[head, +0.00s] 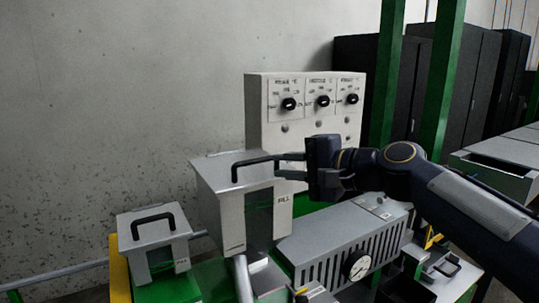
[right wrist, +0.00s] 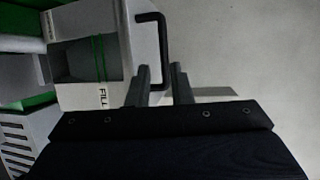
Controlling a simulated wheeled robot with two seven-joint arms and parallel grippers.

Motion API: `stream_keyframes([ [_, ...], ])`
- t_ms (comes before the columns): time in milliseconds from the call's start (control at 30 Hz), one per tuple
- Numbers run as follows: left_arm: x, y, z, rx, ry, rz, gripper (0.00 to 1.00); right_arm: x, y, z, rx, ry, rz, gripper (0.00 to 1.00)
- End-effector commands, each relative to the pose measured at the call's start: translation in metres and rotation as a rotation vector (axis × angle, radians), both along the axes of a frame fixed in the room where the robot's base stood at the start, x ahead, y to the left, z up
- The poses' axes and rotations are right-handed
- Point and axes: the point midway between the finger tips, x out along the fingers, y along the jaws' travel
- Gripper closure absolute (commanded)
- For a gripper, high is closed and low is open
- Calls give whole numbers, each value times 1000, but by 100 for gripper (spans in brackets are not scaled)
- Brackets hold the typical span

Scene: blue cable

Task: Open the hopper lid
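The hopper (head: 232,215) is a pale box with a dark window and a FILL label, at the centre left of the head view. Its grey lid (head: 212,172) lies flat on top and looks closed. A black bar handle (head: 250,159) stands on the lid. My right gripper (head: 290,164) comes in from the right, its fingers at the handle's right end. In the right wrist view the fingers (right wrist: 161,86) are apart, with the near end of the handle (right wrist: 164,45) at or between their tips. I cannot tell whether they touch it. My left gripper is out of view.
A smaller box with a black handle (head: 154,232) stands at the left. A control panel (head: 308,120) with three knobs rises behind the hopper. A slotted grey unit with a gauge (head: 342,240) sits under my right arm. Green posts (head: 442,80) stand at the right.

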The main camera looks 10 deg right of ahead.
Motion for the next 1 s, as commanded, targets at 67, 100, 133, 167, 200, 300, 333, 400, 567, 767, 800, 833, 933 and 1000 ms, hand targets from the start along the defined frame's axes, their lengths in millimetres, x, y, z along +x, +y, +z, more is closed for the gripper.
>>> stream_keyframes([
  [67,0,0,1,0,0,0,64,6,5,3,15,2,1,81],
  [100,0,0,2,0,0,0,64,9,8,3,17,2,1,81],
  [133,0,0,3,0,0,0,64,11,10,3,17,2,2,81],
  [167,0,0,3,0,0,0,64,14,14,2,16,3,3,81],
  [200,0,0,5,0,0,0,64,18,18,0,16,4,3,81],
  [300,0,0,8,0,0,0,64,30,30,-2,15,3,3,81],
  [333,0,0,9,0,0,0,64,33,33,-3,14,2,2,81],
  [400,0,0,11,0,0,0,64,40,41,-6,14,3,3,81],
  [567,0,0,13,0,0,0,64,52,52,-9,13,2,0,81],
  [767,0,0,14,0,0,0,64,57,56,-11,13,0,0,81],
  [800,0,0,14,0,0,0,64,57,56,-11,13,0,0,81],
  [833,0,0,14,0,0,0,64,57,56,-11,13,0,0,81],
  [933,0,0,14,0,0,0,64,57,56,-11,12,-1,0,82],
  [1000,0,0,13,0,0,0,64,57,56,-11,12,-1,0,91],
])
